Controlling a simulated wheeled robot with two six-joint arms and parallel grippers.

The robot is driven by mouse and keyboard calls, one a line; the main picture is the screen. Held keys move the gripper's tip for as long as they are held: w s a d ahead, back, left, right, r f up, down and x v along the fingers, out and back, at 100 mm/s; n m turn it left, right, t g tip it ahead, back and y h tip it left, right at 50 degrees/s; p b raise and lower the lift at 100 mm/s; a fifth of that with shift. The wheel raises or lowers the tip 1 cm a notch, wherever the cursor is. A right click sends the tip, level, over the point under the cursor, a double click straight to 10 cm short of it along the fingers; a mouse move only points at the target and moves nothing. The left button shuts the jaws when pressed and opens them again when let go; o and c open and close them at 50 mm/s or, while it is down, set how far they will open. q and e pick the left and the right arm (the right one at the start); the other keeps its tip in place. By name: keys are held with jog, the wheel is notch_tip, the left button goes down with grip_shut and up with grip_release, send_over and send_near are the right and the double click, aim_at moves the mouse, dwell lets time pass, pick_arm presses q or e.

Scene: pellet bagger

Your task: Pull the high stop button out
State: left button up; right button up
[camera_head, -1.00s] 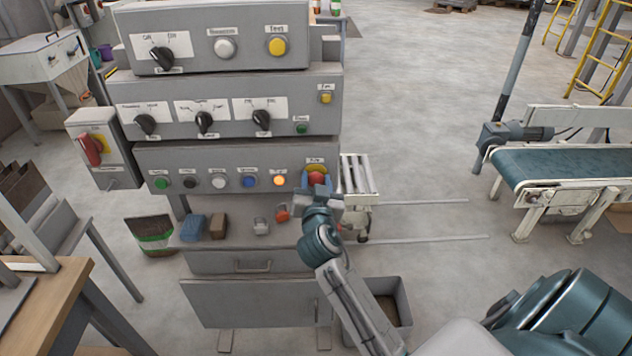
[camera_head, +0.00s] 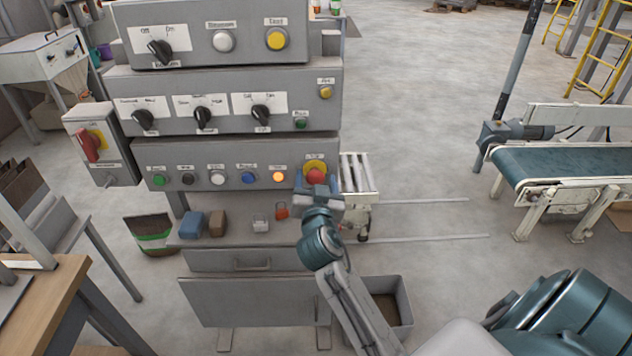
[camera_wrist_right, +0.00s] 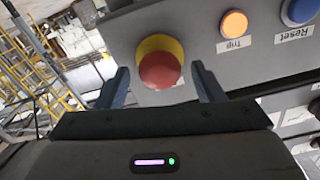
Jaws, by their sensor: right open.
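The red mushroom stop button (camera_head: 315,176) with its yellow collar sits at the right end of the lowest control panel (camera_head: 215,154). It also shows in the right wrist view (camera_wrist_right: 160,70), upside down with the panel. My right gripper (camera_head: 317,186) is in front of the button from below; in the wrist view its two fingers (camera_wrist_right: 163,85) are open, one on each side of the red cap, with gaps showing between fingers and cap. The gripper covers the cap's lower part in the head view. My left gripper is not in view.
A lit orange button (camera_head: 279,177) and a blue button (camera_head: 249,178) lie left of the stop button. Below, a shelf holds a blue block (camera_head: 192,225), a brown block (camera_head: 217,224) and padlocks. A roller stand (camera_head: 357,175) is just right of the panel.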

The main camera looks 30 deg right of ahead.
jog(key=b+v, duration=0.1)
jog(key=v, duration=1)
dwell(0.3)
